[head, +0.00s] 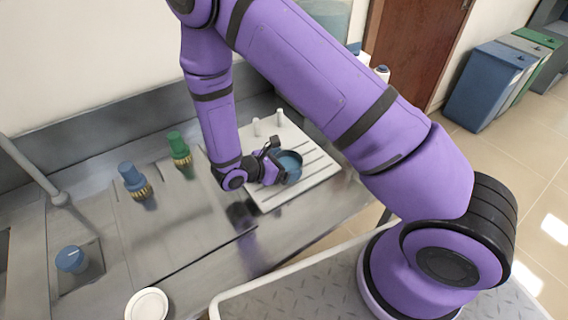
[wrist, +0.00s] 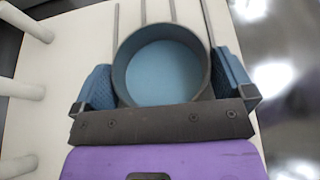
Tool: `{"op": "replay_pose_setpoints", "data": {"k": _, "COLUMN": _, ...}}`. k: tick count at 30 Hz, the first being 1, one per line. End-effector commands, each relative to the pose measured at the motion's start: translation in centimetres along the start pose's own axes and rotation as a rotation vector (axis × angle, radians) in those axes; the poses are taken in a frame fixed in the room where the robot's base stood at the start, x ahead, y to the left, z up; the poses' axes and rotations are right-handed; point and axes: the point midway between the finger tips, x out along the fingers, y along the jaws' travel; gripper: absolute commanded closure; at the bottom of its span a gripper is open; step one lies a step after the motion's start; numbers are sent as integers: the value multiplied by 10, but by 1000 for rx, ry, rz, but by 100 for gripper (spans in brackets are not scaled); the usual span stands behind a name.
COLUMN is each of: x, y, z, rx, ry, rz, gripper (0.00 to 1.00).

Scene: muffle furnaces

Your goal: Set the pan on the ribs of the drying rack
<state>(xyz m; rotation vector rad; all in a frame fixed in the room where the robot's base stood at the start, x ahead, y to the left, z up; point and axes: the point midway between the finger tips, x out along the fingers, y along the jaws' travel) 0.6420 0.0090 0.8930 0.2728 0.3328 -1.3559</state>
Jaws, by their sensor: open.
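The pan (head: 290,165) is a round blue-grey dish with a lighter blue floor. In the wrist view the pan (wrist: 162,68) sits upright over the ribs of the white drying rack (wrist: 75,50). The rack (head: 318,170) lies on the steel counter in the head view. My gripper (head: 275,163) is at the pan, low over the rack. In the wrist view its two blue-padded fingers (wrist: 165,80) stand on either side of the pan, with narrow gaps. The underside of the pan is hidden, so its contact with the ribs cannot be seen directly.
White pegs (head: 279,117) stand at the rack's back edge. Blue (head: 130,175) and green (head: 178,147) fittings stand on the counter to the left. A white round dish (head: 147,304) is at the front left. The rack's right part is clear.

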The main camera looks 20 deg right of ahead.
Motion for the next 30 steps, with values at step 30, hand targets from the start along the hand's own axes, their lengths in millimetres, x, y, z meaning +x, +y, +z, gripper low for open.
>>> {"op": "replay_pose_setpoints", "data": {"k": 30, "x": -121, "y": 0, "z": 2, "rx": 2, "ry": 1, "rz": -2, "gripper": 0}}
